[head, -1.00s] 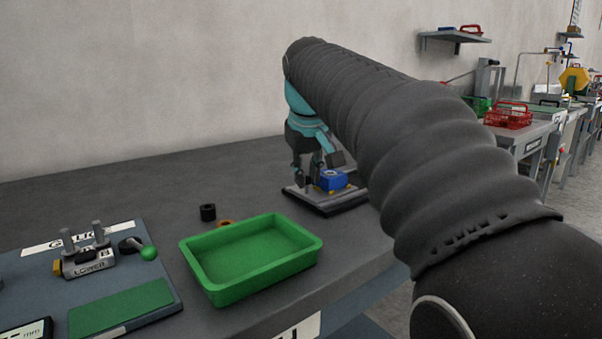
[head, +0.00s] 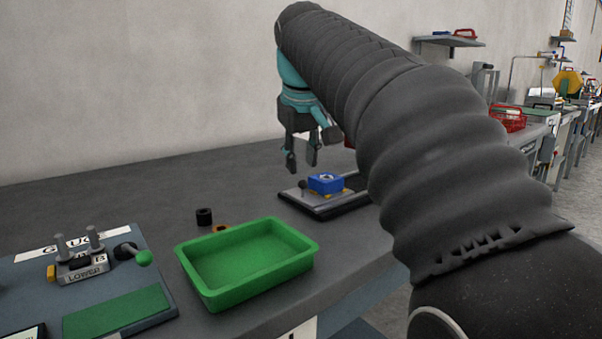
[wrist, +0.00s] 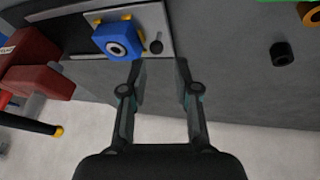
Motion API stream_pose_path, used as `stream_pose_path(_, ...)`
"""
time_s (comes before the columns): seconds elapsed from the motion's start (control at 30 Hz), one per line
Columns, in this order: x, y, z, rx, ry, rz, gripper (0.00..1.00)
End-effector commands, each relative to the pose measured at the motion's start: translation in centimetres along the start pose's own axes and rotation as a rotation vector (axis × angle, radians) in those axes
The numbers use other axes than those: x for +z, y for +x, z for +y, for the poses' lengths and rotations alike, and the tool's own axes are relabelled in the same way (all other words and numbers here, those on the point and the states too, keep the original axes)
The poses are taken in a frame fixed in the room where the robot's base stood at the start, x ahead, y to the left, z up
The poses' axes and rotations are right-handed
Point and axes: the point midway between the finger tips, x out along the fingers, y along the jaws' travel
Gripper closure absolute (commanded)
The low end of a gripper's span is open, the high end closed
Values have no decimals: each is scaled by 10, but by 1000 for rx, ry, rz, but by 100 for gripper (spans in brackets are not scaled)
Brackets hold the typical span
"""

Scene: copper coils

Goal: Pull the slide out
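The slide fixture is a grey base plate (head: 341,205) near the right end of the bench, with a blue block (head: 325,183) on it. The blue block (wrist: 117,40) has a round ringed hole in its face and yellow pieces at its corners. A dark knob (wrist: 156,46) stands beside the block on the plate; it also shows in the head view (head: 303,184). My gripper (head: 301,162) is above the fixture, apart from it. In the wrist view its two fingers (wrist: 159,72) are spread with nothing between them. I cannot tell which piece is the slide.
A green tray (head: 246,290) stands left of the fixture. A gauge board (head: 150,310) with a green-knobbed lever is at the left. A red object (wrist: 35,62) is beside the fixture in the wrist view.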

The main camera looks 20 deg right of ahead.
Motion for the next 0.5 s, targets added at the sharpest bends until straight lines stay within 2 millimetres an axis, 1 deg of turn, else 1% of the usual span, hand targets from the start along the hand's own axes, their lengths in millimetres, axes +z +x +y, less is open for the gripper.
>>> stream_pose_path(0.03, -1, -11, 0, 1, -1, 4, 70)
stream_pose_path(0.1, 0, -25, 0, 1, 0, 4, 70)
stream_pose_path(0.23, 0, -47, 0, 0, 0, 3, 70)
stream_pose_path(0.4, 0, -63, 0, 0, 0, 1, 70)
stream_pose_path(0.5, 1, -66, 0, 0, 0, -1, 70)
